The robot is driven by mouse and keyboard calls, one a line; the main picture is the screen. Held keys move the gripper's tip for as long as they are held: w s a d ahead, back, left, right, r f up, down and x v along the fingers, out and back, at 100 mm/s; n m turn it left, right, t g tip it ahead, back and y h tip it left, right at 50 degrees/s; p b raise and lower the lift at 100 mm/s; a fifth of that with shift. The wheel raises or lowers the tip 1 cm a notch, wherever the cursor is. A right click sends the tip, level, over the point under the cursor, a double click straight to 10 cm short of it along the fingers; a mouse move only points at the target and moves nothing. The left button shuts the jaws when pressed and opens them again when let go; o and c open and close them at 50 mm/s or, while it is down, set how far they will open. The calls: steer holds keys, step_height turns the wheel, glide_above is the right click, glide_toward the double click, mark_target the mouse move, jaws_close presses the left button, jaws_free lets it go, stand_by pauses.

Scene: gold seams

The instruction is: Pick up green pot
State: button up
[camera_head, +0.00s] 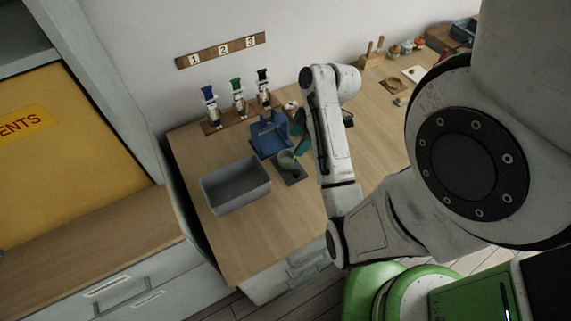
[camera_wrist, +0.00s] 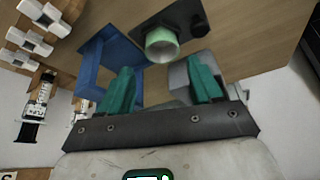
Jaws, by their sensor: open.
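The green pot (camera_head: 287,159) is a small pale green, cup-like pot on a dark square mat (camera_head: 292,178) on the wooden table. In the wrist view the pot (camera_wrist: 162,46) shows its round rim at top centre. My gripper (camera_head: 300,134) is beside the pot in the head view, partly hidden by my arm. In the wrist view my gripper (camera_wrist: 161,84) has its two teal fingers spread apart with nothing between them. The pot appears beyond the fingertips, and no contact shows.
A blue stand (camera_head: 266,136) is close behind the pot. A grey bin (camera_head: 236,195) stands to the left at the table's front. Three dispensers with blue, green and black tops (camera_head: 238,97) stand at the back under a numbered plaque (camera_head: 222,50). Bare table lies in front of the mat.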

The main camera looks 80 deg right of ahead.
mark_target(288, 154)
steer(key=shift+b+x, duration=0.3)
steer(key=shift+x, duration=0.7)
steer(key=shift+a+p+x, duration=0.1)
steer(key=shift+p+x, duration=0.15)
steer(key=shift+x, duration=0.95)
steer(key=shift+a+p+x, duration=0.15)
steer(key=shift+p+x, duration=0.05)
steer(key=shift+x, duration=1)
steer(key=shift+w+r, duration=0.1)
steer(key=c, duration=0.8)
